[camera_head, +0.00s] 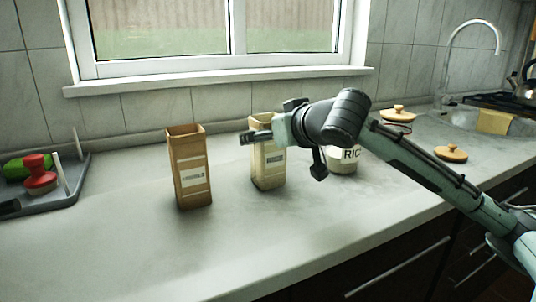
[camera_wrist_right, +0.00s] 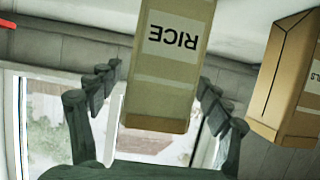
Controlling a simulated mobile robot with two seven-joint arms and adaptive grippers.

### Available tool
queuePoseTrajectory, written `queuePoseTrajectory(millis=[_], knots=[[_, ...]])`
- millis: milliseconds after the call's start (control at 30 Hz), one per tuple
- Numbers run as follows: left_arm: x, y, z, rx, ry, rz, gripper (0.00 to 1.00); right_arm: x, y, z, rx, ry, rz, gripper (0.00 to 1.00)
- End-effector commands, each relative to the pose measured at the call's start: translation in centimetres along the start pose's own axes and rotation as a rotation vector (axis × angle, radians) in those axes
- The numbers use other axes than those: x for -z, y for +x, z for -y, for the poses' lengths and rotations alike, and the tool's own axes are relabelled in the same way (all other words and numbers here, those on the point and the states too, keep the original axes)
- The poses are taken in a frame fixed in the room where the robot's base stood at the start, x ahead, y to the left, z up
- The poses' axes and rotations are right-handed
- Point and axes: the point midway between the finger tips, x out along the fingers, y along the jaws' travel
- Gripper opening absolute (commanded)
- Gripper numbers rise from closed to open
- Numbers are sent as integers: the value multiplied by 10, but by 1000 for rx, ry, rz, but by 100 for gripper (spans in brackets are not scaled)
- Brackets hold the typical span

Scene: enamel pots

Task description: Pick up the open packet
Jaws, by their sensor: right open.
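A brown upright packet (camera_head: 189,170) with a pale label and an open top stands on the counter left of centre. A paler beige packet (camera_head: 267,172) stands to its right, its top partly hidden by my gripper. My right gripper (camera_head: 246,138) is open at the upper part of the beige packet, one finger crossing its near face. In the right wrist view the picture is upside down: the packet labelled RICE (camera_wrist_right: 165,85) shows between the spread fingers of the gripper (camera_wrist_right: 160,78), with small gaps at both sides. The brown packet (camera_wrist_right: 285,80) is outside them. My left gripper is not in view.
A white RICE canister (camera_head: 343,160) stands right of the beige packet under my arm. A grey rack (camera_head: 75,180) with a red-topped item is at left. The front counter is clear.

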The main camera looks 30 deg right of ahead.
Motion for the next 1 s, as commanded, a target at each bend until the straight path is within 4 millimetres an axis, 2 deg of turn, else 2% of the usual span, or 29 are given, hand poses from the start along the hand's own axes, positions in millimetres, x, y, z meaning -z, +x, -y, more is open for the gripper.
queuePoseTrajectory(millis=[67,600,833,967,1000], knots=[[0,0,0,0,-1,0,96,0,0,0,0,0,0,75],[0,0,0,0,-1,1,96,1,-1,0,-1,0,-3,10],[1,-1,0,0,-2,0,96,4,-2,0,-1,1,-4,10],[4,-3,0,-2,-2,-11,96,18,-8,0,0,2,-7,10],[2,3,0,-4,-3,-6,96,26,-11,0,0,1,-10,10]])
